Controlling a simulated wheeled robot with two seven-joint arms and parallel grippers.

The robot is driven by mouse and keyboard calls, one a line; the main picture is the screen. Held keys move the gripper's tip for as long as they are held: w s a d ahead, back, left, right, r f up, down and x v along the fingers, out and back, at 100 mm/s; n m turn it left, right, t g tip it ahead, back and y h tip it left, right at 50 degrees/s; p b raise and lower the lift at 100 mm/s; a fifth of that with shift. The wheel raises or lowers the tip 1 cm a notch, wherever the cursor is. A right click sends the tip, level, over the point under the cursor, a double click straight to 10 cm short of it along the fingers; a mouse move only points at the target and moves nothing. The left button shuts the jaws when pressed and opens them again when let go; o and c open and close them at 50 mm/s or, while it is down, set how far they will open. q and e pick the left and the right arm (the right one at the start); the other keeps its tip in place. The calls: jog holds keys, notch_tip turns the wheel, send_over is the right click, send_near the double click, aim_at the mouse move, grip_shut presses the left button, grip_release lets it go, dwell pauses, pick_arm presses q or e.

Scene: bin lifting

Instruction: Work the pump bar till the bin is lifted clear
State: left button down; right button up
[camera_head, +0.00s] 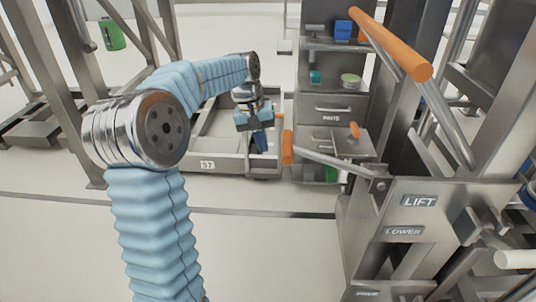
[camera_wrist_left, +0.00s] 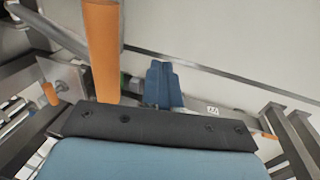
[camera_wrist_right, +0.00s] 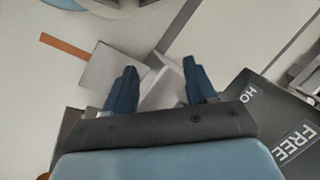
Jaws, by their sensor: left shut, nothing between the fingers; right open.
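A lever (camera_head: 330,163) with an orange grip (camera_head: 287,147) reaches left from a grey metal stand. A larger bar with a thick orange grip (camera_head: 392,44) slants across the upper right; I cannot tell which is the pump bar. A grey bin-like frame (camera_head: 207,174) tagged 57 sits low behind my left gripper (camera_head: 261,142). That gripper is shut and empty, just left of the lever's orange grip, apart from it. In the left wrist view, its closed blue fingers (camera_wrist_left: 162,85) are beside a near orange grip (camera_wrist_left: 103,45). My right gripper (camera_wrist_right: 160,85) is open and empty.
The stand carries LIFT (camera_head: 419,200) and LOWER (camera_head: 403,231) plates. A grey drawer cabinet (camera_head: 335,109) with small items stands behind. A dark panel marked FREE (camera_wrist_right: 297,140) is right of my right gripper. The floor at front centre is clear.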

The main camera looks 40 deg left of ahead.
pick_arm(q)
jog(key=shift+v, duration=1.2)
pick_arm(e)
jog(key=shift+a+r, duration=0.1)
jog(key=shift+r, duration=0.1)
pick_arm(q)
notch_tip(320, 180, up, 15)
jog(key=t+y, duration=0.1)
jog(key=y, duration=0.3)
send_over(290, 141)
jog(key=s+d, duration=0.3)
jog(key=d, duration=0.1)
jog(key=shift+w+a, duration=0.15)
jog(key=shift+a, duration=0.05)
pick_arm(e)
jog(key=shift+w+d+f, duration=0.2)
jog(key=shift+w+d, duration=0.2)
pick_arm(q)
jog(key=b+x, duration=0.1)
jog(key=x, duration=0.3)
jog(key=b+x, duration=0.2)
jog(key=x, duration=0.3)
jog(key=s+b+x, duration=0.1)
jog(key=x, duration=0.4)
jog(key=shift+s+a+f, duration=0.1)
jog(key=shift+a, duration=0.1)
pick_arm(e)
jog(key=f, duration=0.4)
jog(key=shift+w+d, duration=0.15)
jog(key=shift+d, duration=0.2)
